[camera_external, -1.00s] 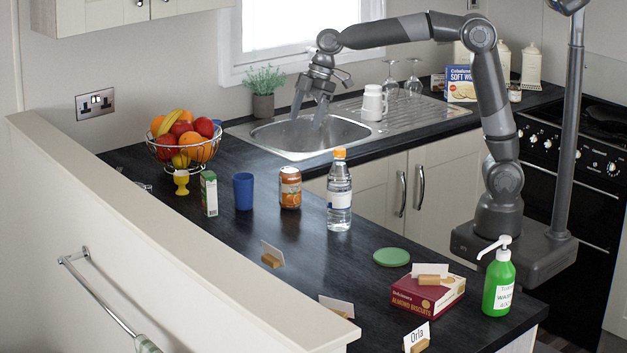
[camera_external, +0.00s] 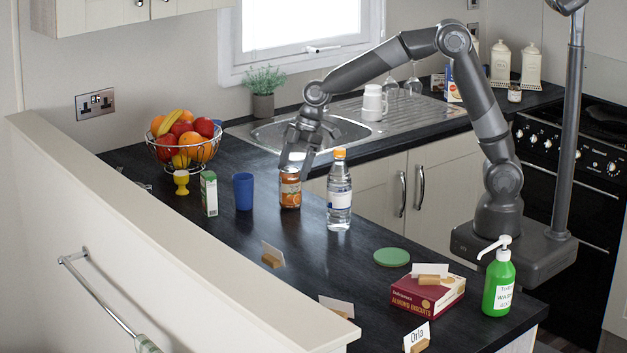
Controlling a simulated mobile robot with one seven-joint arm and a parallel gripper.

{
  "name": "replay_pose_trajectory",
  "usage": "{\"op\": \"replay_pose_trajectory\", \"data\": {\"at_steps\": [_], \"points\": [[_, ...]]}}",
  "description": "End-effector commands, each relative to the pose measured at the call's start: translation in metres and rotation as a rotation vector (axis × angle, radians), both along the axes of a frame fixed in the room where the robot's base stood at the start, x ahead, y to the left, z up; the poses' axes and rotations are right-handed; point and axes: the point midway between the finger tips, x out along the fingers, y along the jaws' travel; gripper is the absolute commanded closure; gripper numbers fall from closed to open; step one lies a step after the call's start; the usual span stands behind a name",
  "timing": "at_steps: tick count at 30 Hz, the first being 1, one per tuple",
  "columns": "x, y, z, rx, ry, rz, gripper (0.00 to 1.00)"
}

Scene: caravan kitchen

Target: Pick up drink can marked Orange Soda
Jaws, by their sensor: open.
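The orange drink can (camera_external: 290,191) stands upright on the dark counter, between the blue cup and the water bottle. Its print is too small to read. My gripper (camera_external: 293,170) points down at the can's top, with its open fingers at the upper part of the can. The fingers hide the can's top and rim. I cannot tell whether they touch it.
A water bottle (camera_external: 339,194) with an orange cap stands close on the right. A blue cup (camera_external: 243,191) and a small carton (camera_external: 209,194) stand on the left. The sink (camera_external: 345,133) lies behind. The counter in front of the can is clear.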

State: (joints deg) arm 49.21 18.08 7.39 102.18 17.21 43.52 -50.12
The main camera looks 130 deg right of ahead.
Motion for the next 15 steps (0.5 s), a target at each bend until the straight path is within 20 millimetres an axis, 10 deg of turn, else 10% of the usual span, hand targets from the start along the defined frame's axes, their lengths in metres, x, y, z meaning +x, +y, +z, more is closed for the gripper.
{"op": "replay_pose_trajectory", "data": {"at_steps": [15], "points": [[0.02,-0.002,-0.046,0.0,0.0,0.001,0.19]]}}
